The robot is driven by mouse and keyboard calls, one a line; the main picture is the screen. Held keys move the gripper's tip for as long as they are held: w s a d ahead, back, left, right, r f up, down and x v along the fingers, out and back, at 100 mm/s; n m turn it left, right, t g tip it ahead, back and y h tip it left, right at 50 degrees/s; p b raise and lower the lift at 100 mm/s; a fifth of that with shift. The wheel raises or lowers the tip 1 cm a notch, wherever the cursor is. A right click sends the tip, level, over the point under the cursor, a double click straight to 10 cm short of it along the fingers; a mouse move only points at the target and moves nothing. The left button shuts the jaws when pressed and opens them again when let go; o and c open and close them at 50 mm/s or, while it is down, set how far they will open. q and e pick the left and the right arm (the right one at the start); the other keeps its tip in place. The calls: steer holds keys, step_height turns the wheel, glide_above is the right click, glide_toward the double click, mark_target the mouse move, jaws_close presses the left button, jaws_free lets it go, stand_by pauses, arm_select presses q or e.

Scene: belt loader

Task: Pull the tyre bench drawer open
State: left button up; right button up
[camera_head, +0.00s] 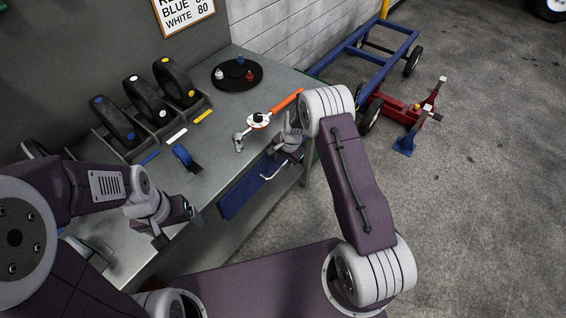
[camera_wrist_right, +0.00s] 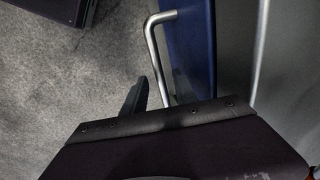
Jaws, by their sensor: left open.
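The tyre bench drawer has a blue front (camera_head: 245,186) under the bench's near edge, and it shows in the right wrist view as a blue strip (camera_wrist_right: 188,45). Its silver bar handle (camera_head: 273,171) also shows in the right wrist view (camera_wrist_right: 155,45). My right gripper (camera_head: 285,153) is at the handle's far end. In the wrist view one dark finger (camera_wrist_right: 135,97) stands left of the bar with a gap; the other finger is hard to make out. My left gripper (camera_head: 178,228) is open and empty over the bench's near edge.
The grey bench top (camera_head: 215,125) holds several wheels in racks (camera_head: 148,100), a blue tape-like item (camera_head: 186,158), an orange-handled wrench (camera_head: 287,103) and a black round tray (camera_head: 237,85). A blue cart frame (camera_head: 380,62) and red jack (camera_head: 402,110) stand beyond. Floor at right is clear.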

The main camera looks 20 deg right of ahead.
steer(key=shift+w+f, duration=0.1)
steer(key=shift+f, duration=0.05)
steer(key=shift+c, duration=0.2)
jaws_close()
stand_by(1.2)
